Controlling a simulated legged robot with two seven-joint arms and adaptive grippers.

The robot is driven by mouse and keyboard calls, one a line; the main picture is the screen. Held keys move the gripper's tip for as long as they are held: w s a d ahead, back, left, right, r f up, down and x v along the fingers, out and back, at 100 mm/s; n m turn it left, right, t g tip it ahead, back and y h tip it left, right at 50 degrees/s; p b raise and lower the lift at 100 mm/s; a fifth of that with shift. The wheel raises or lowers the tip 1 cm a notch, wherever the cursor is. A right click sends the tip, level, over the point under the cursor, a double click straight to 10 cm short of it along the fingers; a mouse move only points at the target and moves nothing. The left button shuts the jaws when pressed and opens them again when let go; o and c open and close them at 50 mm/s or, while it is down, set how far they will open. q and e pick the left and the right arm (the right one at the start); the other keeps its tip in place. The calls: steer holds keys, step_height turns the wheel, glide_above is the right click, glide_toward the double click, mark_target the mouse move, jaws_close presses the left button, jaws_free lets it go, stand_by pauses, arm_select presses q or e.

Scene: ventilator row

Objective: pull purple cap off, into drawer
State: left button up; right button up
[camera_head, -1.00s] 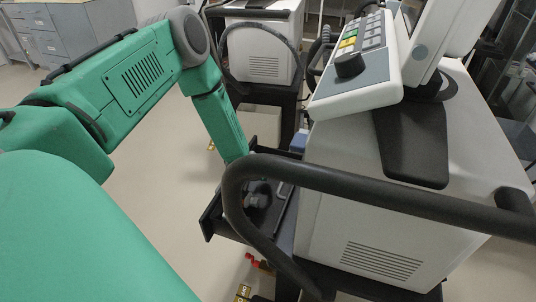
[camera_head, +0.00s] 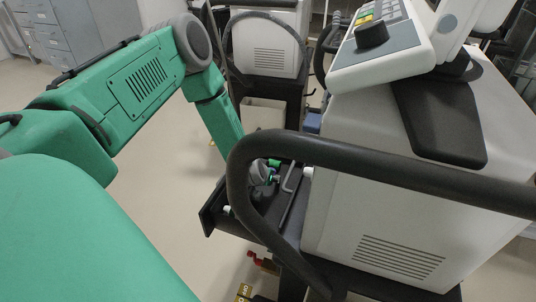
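My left arm comes in from the left and bends down to a dark open drawer or tray (camera_head: 222,223) on the side of the ventilator cart. My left gripper (camera_head: 264,194) is low over this tray, partly hidden behind the black handle bar. Its fingers are small and dark, so I cannot tell whether they are open or shut. A small green and grey part (camera_head: 273,164) shows beside the gripper. I cannot make out a purple cap. My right gripper is not in view.
A thick black handle bar (camera_head: 400,180) curves in front of the tray and the white ventilator body (camera_head: 390,225). A second ventilator (camera_head: 265,45) stands behind. Red fittings (camera_head: 256,258) sit low on the cart. Open floor lies left of the tray.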

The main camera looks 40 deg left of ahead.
arm_select(q)
steer(key=shift+w+d+r, duration=0.1)
steer(key=shift+d+r, duration=0.15)
steer(key=shift+d, duration=0.25)
steer(key=shift+d+r, duration=0.15)
steer(key=shift+r, duration=0.05)
steer(key=v, duration=0.5)
steer(key=shift+s, duration=0.25)
steer(key=s+d+r+p, duration=0.1)
steer(key=s+r+p, duration=0.3)
steer(key=r+p, duration=0.3)
step_height(320, 180, up, 6)
steer(key=shift+d+f+p, duration=0.2)
steer(key=shift+d+p, duration=0.1)
steer(key=shift+p, duration=0.1)
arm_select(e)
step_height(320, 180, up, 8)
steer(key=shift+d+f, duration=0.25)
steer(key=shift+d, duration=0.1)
arm_select(q)
steer(key=shift+w, duration=0.1)
steer(key=shift+d, duration=0.1)
